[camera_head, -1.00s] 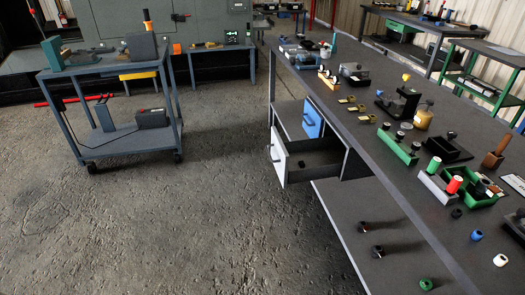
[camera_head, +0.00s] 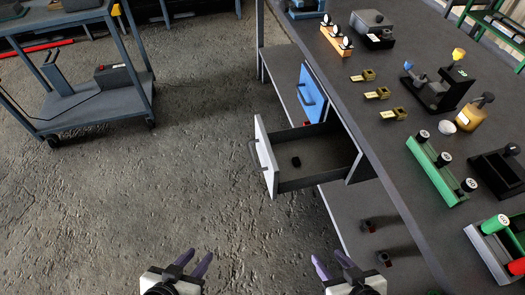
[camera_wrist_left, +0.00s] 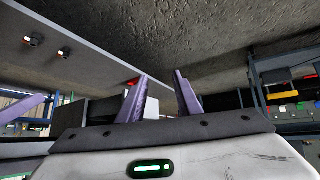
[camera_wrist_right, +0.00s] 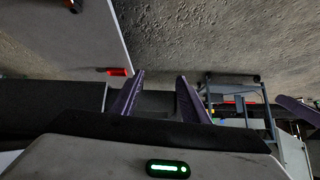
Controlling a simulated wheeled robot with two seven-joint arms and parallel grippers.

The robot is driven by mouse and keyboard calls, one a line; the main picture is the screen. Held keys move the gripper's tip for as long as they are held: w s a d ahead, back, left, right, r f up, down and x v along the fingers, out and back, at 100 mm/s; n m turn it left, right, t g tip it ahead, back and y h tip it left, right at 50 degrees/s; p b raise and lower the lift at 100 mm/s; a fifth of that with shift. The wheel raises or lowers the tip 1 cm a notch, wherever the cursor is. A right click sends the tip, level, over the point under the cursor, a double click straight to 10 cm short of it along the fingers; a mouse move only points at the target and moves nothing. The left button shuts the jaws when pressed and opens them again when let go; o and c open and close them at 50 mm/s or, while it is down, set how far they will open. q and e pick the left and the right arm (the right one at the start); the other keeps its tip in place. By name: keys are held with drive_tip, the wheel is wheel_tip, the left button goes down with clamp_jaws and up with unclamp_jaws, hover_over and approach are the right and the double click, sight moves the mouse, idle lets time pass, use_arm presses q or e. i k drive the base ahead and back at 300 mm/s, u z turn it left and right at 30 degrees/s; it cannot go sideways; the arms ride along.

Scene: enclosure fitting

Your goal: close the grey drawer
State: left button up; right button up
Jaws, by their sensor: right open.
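The grey drawer (camera_head: 262,157) is pulled out from under the workbench in the head view. Its light grey front with a dark bar handle faces left, and a small dark object (camera_head: 296,161) lies inside it. My left gripper (camera_head: 190,262) is at the bottom of the head view, in front of and below the drawer, apart from it, with its purple fingers spread and empty. My right gripper (camera_head: 331,265) is at the bottom, right of the left one, also open and empty, not touching the drawer.
A blue drawer (camera_head: 311,92) sits behind the grey one under the workbench (camera_head: 372,150), whose top carries several fittings. Small dark pieces lie on the lower shelf (camera_head: 352,222). A blue-grey cart (camera_head: 90,100) stands at the left. The floor between is clear.

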sight(326, 153)
drive_tip(key=z, duration=0.5)
drive_tip(key=k, duration=1.2)
drive_tip(key=u, duration=0.45)
drive_tip(key=i, duration=1.45)
drive_tip(key=z, duration=0.6)
